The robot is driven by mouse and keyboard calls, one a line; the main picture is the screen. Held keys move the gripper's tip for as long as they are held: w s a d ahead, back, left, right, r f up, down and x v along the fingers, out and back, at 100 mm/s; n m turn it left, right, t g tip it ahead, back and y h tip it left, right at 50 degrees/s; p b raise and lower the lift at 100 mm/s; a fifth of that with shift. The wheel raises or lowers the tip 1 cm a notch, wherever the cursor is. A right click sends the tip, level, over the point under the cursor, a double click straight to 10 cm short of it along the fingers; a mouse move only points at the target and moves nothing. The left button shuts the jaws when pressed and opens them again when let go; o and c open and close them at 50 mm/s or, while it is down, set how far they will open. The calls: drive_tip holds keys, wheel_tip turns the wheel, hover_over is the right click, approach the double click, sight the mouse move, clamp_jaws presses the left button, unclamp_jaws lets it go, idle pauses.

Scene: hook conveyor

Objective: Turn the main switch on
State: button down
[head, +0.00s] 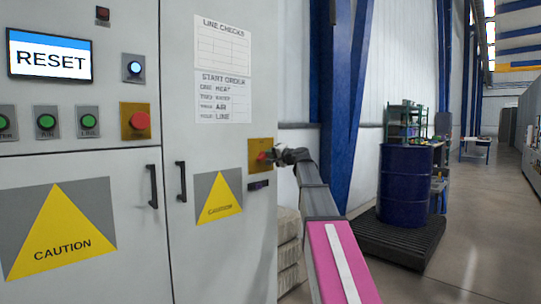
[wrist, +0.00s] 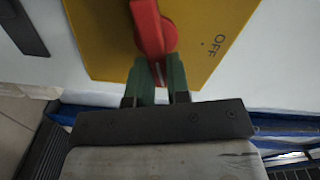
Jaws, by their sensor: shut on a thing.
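The main switch is a red rotary handle (wrist: 152,30) on a yellow plate (wrist: 210,40) in the wrist view. "OFF" is printed on the plate, to the right of the handle. My gripper (wrist: 160,70) is shut on the lower end of the red handle, its green fingers on either side of it. In the head view the yellow plate (head: 255,146) is on the right edge of the grey cabinet door, and my gripper (head: 278,157) reaches it from the right, covering part of the red handle (head: 263,156).
The grey cabinet (head: 225,60) carries a RESET screen (head: 50,56), lit buttons and a red button on yellow (head: 138,120). A black door handle (head: 181,181) sticks out left of the switch. Pale sacks (head: 289,240) are stacked below my arm. A blue drum (head: 405,185) stands on a black pallet to the right.

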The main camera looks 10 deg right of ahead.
drive_tip(key=shift+d+f+m, duration=0.1)
drive_tip(key=shift+f+m, duration=0.1)
drive_tip(key=shift+m, duration=0.75)
drive_tip(key=shift+f+m, duration=0.15)
drive_tip(key=shift+m, duration=0.8)
drive_tip(key=c, duration=1.1)
unclamp_jaws()
drive_tip(key=shift+w, duration=0.1)
drive_tip(key=v, duration=1.1)
